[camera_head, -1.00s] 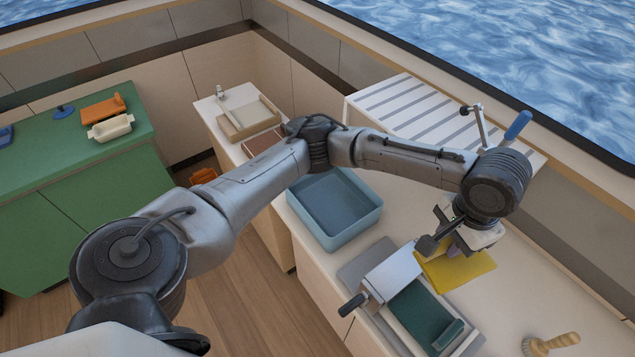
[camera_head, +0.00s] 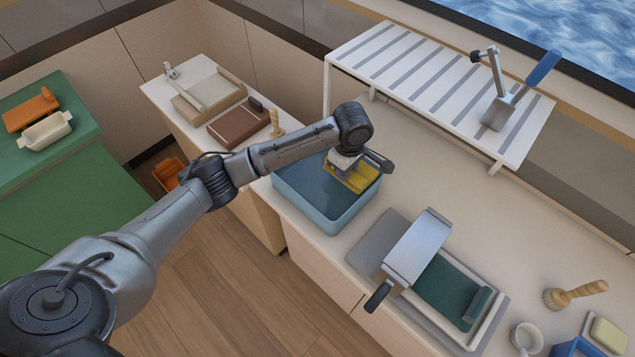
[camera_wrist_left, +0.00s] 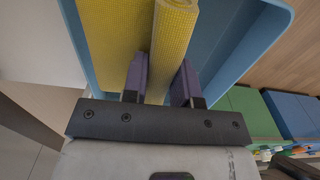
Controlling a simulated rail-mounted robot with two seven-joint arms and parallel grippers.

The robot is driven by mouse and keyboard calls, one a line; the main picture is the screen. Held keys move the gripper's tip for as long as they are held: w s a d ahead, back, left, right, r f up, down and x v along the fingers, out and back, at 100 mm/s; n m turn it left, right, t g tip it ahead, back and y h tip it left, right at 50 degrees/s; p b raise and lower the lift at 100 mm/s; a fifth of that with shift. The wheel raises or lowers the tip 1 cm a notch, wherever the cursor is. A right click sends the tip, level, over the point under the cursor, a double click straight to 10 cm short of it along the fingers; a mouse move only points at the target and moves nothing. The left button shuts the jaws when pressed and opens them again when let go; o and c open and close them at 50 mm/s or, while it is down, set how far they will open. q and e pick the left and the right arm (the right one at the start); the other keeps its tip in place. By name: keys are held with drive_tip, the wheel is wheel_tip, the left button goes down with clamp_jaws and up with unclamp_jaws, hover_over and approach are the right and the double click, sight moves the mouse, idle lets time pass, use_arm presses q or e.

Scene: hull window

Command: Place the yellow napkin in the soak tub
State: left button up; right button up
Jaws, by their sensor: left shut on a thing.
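The yellow napkin (camera_head: 352,174) hangs from my left gripper (camera_head: 345,165) over the right part of the blue soak tub (camera_head: 318,220). In the left wrist view, the purple fingers of my left gripper (camera_wrist_left: 160,82) are shut on a rolled or folded part of the napkin (camera_wrist_left: 172,40). The rest of the napkin spreads to the left across the tub's opening, with the tub's rim (camera_wrist_left: 276,30) around it. I cannot tell whether the napkin touches the tub floor. My right gripper is not in view.
A slatted white rack (camera_head: 430,85) stands behind. A brush (camera_head: 570,294) and white mug (camera_head: 526,338) are at lower right. Counter between tub and rack is clear.

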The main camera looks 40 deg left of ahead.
use_arm(q)
hover_over(312, 186)
wheel_tip(312, 186, down, 6)
drive_tip(key=shift+r, duration=0.15)
drive_tip(key=shift+f+b, duration=0.55)
drive_tip(key=shift+f, duration=1.4)
drive_tip(key=shift+f, duration=0.15)
drive_tip(key=o, duration=0.9)
wheel_tip(312, 186, up, 12)
drive_tip(key=p, duration=0.1)
drive_tip(key=shift+p, duration=0.3)
